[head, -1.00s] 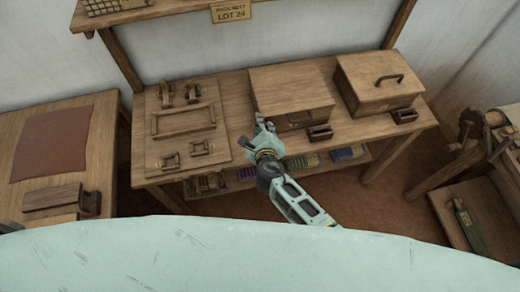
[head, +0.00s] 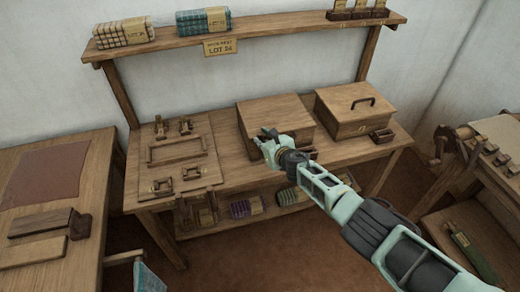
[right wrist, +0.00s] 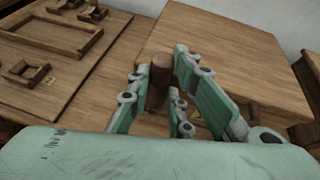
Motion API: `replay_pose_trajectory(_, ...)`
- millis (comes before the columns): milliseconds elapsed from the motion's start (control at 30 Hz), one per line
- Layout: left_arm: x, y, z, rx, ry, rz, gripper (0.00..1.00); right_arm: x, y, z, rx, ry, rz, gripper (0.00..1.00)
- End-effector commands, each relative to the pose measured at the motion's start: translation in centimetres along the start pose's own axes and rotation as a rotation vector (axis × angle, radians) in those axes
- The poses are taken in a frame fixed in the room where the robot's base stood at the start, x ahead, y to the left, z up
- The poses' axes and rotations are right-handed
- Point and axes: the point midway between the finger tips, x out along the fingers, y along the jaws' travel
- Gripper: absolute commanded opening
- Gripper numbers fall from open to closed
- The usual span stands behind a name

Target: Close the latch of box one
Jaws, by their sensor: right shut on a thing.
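Two wooden boxes stand on the bench. The left box (head: 270,115) has a plain lid, which looks down, and I cannot read a label on it. The right box (head: 352,108) has a dark handle on its lid. My right gripper (head: 268,136) is at the front left corner of the left box. The fingers and my arm hide much of the box's front and the latch. My left gripper is not in view.
A wooden board with a frame and small fittings (head: 178,150) lies left of the boxes. A small wooden holder (head: 381,136) sits before the right box. Cloth bundles (head: 240,209) lie on the lower shelf. A shelf (head: 260,33) runs above the bench.

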Motion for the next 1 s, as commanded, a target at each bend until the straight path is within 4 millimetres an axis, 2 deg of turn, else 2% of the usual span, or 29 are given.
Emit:
replay_pose_trajectory(33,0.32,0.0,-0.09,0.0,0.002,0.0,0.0,0.15,0.35,-0.44,0.021,0.0,0.015,0.0)
replay_pose_trajectory(300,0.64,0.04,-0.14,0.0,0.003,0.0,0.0,0.28,-0.06,-0.31,0.069,-0.011,0.037,0.0)
replay_pose_trajectory(767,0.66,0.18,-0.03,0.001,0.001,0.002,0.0,0.29,-0.08,-0.25,0.078,-0.013,0.042,0.0)
replay_pose_trajectory(800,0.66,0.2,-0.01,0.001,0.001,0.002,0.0,0.29,-0.08,-0.24,0.077,-0.013,0.042,0.22)
replay_pose_trajectory(933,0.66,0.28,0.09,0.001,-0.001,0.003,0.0,0.28,-0.23,-0.16,0.075,-0.014,0.039,0.33)
replay_pose_trajectory(1000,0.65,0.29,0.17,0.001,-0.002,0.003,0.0,0.28,-0.32,-0.11,0.074,-0.014,0.038,0.35)
